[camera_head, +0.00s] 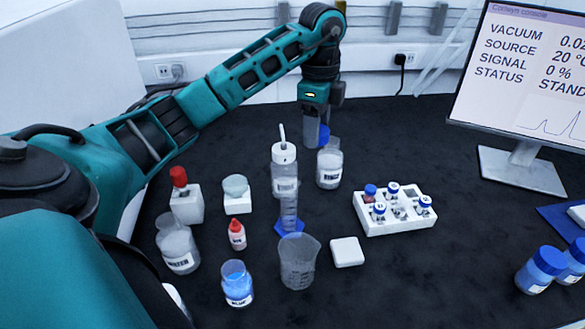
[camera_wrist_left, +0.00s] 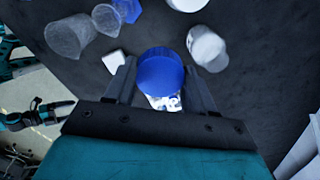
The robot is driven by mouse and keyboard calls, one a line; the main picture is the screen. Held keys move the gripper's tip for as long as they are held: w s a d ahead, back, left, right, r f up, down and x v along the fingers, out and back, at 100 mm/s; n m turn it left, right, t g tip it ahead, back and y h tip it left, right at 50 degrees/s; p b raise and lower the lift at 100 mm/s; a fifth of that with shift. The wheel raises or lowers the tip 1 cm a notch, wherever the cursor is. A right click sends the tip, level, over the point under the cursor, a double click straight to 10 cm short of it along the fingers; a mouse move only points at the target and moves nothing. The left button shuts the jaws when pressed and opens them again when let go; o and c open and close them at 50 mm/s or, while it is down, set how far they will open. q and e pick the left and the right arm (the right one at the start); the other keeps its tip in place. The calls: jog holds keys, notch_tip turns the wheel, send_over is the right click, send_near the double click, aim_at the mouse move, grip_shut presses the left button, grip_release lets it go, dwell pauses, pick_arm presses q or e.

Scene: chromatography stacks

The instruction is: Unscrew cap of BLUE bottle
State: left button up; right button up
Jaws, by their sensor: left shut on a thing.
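My left gripper (camera_head: 321,128) is shut on a blue screw cap (camera_head: 324,136), held in the air near the back of the table. In the left wrist view the cap (camera_wrist_left: 160,72) fills the space between the fingers. The bottle labelled BLUE (camera_head: 238,287) stands upright at the front with blue liquid in it and no cap visible on its neck. A clear labelled bottle (camera_head: 329,170) stands just below the gripper in the head view; in the wrist view it is beside the cap, apart from it. A dark gripper (camera_wrist_left: 40,116), likely my right one, shows small at the wrist view's left.
Near the BLUE bottle are a beaker (camera_head: 298,262), a WATER bottle (camera_head: 179,250), a red-tipped dropper bottle (camera_head: 237,236) and a graduated cylinder (camera_head: 288,215). A white vial rack (camera_head: 392,226) is right of centre. Blue-capped bottles (camera_head: 541,270) stand far right.

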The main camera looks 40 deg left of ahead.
pick_arm(q)
jog(key=shift+s+a+f+n, duration=0.15)
jog(key=shift+a+n, duration=0.1)
jog(key=shift+n, duration=0.45)
jog(key=b, duration=0.2)
send_near(310, 206)
notch_tip(310, 206, down, 6)
jog(key=shift+f, duration=0.1)
jog(key=shift+f+b, duration=0.2)
jog(key=shift+b, duration=0.1)
pick_arm(e)
jog(key=shift+w+a+f, duration=0.35)
jog(key=shift+a, duration=0.2)
pick_arm(q)
jog(key=shift+f, duration=0.1)
jog(key=o, duration=1.2)
jog(key=shift+c, duration=0.2)
pick_arm(e)
jog(key=shift+f, duration=0.2)
